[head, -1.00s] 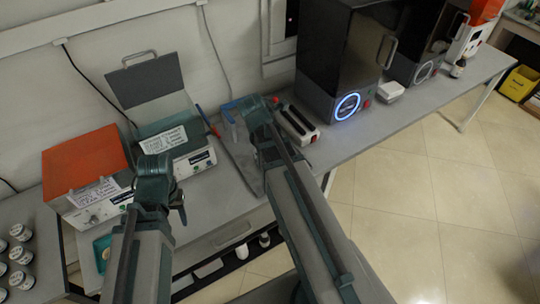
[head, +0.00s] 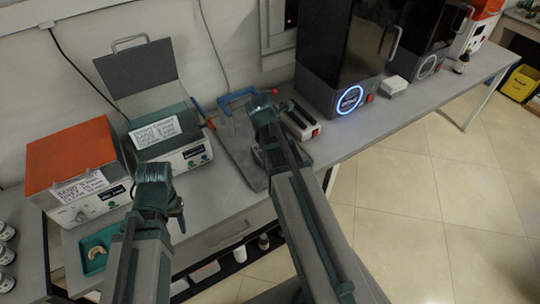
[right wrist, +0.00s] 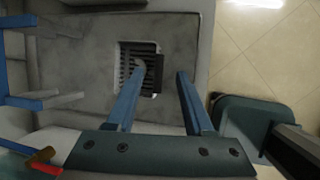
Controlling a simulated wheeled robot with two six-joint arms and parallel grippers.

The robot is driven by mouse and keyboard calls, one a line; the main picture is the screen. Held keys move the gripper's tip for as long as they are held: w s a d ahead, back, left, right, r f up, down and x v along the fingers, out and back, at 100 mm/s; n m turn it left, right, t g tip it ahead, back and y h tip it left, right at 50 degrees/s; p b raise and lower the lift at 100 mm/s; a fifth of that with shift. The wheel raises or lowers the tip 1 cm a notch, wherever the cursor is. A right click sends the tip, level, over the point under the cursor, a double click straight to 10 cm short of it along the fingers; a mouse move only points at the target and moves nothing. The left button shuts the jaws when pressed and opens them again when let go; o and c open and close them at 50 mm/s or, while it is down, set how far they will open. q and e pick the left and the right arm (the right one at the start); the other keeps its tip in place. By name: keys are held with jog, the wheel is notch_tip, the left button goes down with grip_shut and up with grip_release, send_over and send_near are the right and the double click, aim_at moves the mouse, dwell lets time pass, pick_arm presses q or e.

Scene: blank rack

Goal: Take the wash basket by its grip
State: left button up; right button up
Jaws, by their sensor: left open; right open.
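I cannot make out a wash basket or its grip with certainty. A bath-like unit (head: 188,155) with a raised grey lid stands on the bench at the left; its inside is mostly hidden from this angle. My left gripper (head: 160,190) is in front of this unit, apart from it and empty as far as I see. My right gripper (head: 262,108) is over a grey slab on the bench. In the right wrist view its two blue fingers (right wrist: 158,98) are apart; a square dark slotted panel (right wrist: 125,62) with a dark block lies beyond the left finger.
An orange-topped unit (head: 72,155) stands left of the open one. A teal tray (head: 88,262) with a beige curved piece lies at the bench front. A blue frame (head: 236,95) and a white-and-black device (head: 300,122) are near my right gripper. Dark cabinets (head: 338,60) stand behind.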

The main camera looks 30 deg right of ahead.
jog(key=shift+b+x, duration=2.45)
jog(key=shift+x, duration=0.25)
jog(key=shift+a+r, duration=0.1)
jog(key=shift+r, duration=0.05)
jog(key=shift+c, duration=0.3)
grip_shut()
